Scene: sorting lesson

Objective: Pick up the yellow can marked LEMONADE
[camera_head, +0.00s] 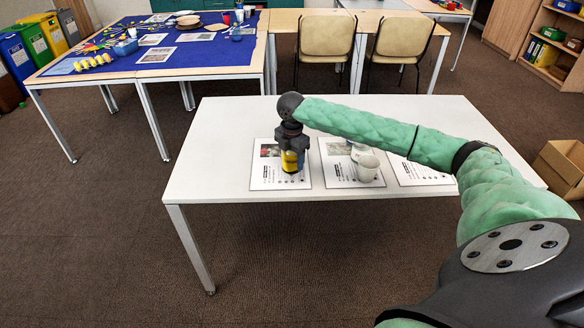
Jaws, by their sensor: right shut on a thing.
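My right arm reaches in from the right across the white table (222,135). My right gripper (292,150) points down and is shut on a yellow can (289,161) with some blue on its side. The can is over the left printed card (262,178). I cannot read its label, and I cannot tell whether its bottom touches the card. The gripper and wrist hide the can's top. My left gripper is not in view.
White cups (367,168) stand on the middle card (335,175), close to my forearm. A third card (418,175) lies at right. The table's left part is clear. A cardboard box (562,167) stands on the floor at right.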

